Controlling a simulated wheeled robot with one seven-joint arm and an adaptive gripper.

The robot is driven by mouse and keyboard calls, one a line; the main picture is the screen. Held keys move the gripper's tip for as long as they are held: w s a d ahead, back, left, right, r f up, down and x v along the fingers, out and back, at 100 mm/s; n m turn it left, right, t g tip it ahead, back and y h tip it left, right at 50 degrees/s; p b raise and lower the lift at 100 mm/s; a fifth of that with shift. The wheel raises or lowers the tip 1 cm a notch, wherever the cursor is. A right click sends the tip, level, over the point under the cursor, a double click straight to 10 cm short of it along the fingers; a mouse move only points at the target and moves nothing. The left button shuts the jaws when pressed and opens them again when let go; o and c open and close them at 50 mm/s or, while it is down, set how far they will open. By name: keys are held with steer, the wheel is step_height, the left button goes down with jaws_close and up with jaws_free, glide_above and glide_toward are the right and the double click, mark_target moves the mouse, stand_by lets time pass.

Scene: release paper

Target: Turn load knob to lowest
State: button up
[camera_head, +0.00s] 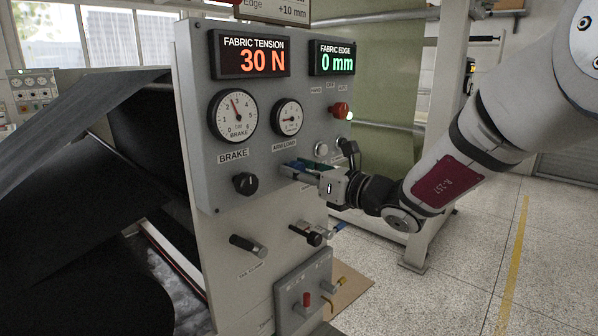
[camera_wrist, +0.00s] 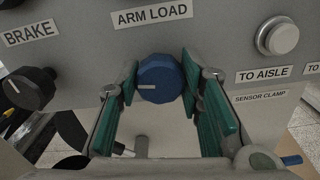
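The load knob is a round blue knob (camera_wrist: 160,79) under the ARM LOAD label in the wrist view. Its white pointer line points left. My gripper (camera_wrist: 160,85) has its two teal-padded fingers on the left and right sides of the knob, with the tips close against its edges. I cannot tell whether the pads touch it. In the head view, my gripper (camera_head: 302,169) reaches the panel from the right, below the arm load gauge (camera_head: 288,118), and largely hides the knob. That gauge's needle points left.
The grey panel (camera_head: 203,165) also carries a black brake knob (camera_head: 245,184) and a brake gauge (camera_head: 233,116). A round silver button (camera_wrist: 278,37) sits right of the blue knob. Black handles (camera_head: 308,235) stick out below my gripper. Open floor lies to the right.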

steer(key=shift+n+b, duration=0.4)
steer(key=shift+b, duration=0.05)
steer(key=n+b, duration=0.4)
steer(key=b, duration=0.1)
steer(key=shift+f+n, duration=0.2)
steer(key=shift+n, duration=0.2)
steer(key=n+b, duration=0.3)
steer(key=b, duration=0.2)
steer(key=n+b, duration=0.2)
steer(key=b, duration=0.1)
steer(key=shift+r+b, duration=0.15)
steer(key=shift+b, duration=0.15)
steer(key=o, duration=1.2)
steer(key=shift+s, duration=0.1)
steer(key=v, duration=1.2)
